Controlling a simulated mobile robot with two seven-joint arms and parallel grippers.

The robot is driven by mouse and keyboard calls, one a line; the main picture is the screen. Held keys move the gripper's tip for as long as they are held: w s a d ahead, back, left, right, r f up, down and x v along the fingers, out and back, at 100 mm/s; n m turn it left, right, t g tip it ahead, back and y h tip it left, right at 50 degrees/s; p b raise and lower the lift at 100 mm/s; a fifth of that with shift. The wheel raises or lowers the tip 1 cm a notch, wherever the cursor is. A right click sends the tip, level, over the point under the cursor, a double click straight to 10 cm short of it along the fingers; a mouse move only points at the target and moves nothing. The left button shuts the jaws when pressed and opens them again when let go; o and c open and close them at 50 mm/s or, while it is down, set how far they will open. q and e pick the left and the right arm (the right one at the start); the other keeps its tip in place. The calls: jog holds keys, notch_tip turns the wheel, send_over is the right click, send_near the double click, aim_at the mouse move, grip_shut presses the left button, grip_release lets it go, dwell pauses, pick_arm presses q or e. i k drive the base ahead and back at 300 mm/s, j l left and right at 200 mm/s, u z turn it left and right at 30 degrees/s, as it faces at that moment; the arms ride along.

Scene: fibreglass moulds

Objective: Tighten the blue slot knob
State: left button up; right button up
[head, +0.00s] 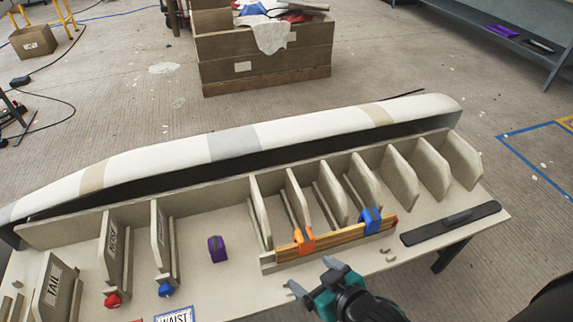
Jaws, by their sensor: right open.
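The blue slot knob (166,289) sits at the front foot of an upright slotted panel (160,240), on the left half of the bench. A red knob (112,300) is at the foot of the panel to its left. My right gripper (315,278) is at the bottom middle with its fingers apart and nothing between them. It is well to the right of the blue knob, in front of a wooden strip. My left gripper is not in view.
An orange clamp (304,240) and a blue clamp (371,221) sit on the wooden strip (335,238). A purple piece (217,249) stands between knob and strip. A black bar (450,223) lies right. A long white mould (180,153) runs behind the panels.

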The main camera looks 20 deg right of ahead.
aim_at(166, 290)
jog(key=z, duration=0.45)
jog(key=j+z, duration=0.45)
jog(key=k+j+z, duration=0.15)
jog(key=j+z, duration=0.15)
jog(key=z, duration=0.15)
jog(key=k+j+z, duration=0.15)
jog(key=j, duration=0.25)
jog(key=k+j+z, duration=0.15)
jog(key=k+j, duration=0.35)
jog(key=j, duration=0.15)
jog(key=k+j, duration=0.15)
jog(key=j, duration=0.2)
